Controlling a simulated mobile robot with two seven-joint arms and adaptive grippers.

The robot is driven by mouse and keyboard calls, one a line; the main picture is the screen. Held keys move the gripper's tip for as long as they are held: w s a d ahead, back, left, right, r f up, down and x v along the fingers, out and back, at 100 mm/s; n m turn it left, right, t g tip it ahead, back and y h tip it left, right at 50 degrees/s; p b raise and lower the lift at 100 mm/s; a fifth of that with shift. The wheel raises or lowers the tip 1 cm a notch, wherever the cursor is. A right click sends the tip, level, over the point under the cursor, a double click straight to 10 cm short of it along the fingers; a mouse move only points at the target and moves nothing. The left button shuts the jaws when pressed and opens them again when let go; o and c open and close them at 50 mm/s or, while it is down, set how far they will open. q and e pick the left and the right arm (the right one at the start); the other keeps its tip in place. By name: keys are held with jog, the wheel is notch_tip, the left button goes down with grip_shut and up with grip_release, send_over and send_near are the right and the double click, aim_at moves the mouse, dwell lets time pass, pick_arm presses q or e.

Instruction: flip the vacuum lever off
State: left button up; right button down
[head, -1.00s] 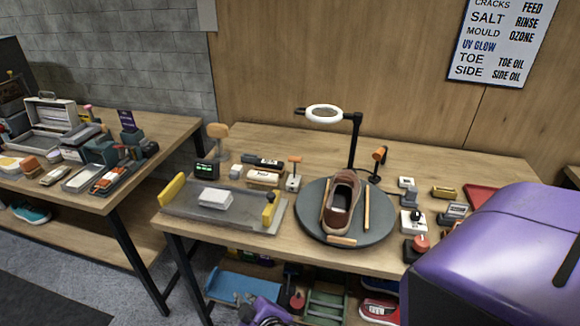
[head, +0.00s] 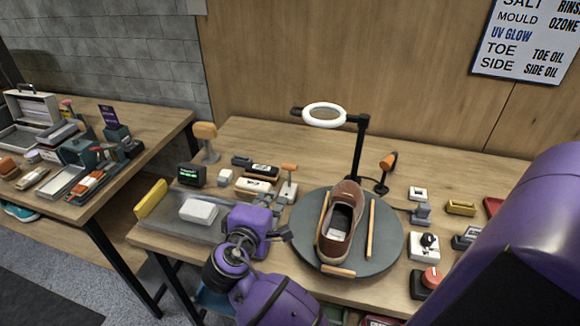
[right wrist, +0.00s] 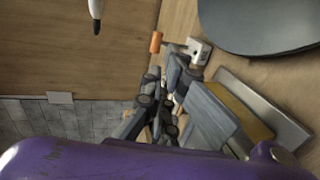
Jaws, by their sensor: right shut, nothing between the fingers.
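A small lever with an orange handle (head: 289,167) stands on a pale base (head: 287,192) just left of the round grey turntable. It also shows in the right wrist view, with its orange handle (right wrist: 156,42) and pale base (right wrist: 197,51). My right gripper (head: 282,233) is just in front of the lever, over the right part of the grey tray. Its fingers (right wrist: 181,77) are shut and empty, close to the lever's base. I cannot tell whether they touch it. My left gripper is not in view.
A brown shoe (head: 341,225) sits on the turntable (head: 388,240), under a ring lamp (head: 325,115). A grey tray (head: 170,222) holds a white block (head: 198,210). Brushes (head: 254,184) and a small dark display (head: 191,174) stand behind it. Small devices crowd the right side.

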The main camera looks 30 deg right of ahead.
jog(key=p, duration=0.1)
send_near(289, 171)
jog(key=x, duration=0.5)
jog(key=shift+w+d+r, duration=0.1)
jog(key=shift+w+d, duration=0.05)
jog(key=shift+d, duration=0.05)
jog(key=shift+w+d+f, duration=0.25)
jog(key=shift+w+d, duration=0.1)
jog(key=shift+d, duration=0.1)
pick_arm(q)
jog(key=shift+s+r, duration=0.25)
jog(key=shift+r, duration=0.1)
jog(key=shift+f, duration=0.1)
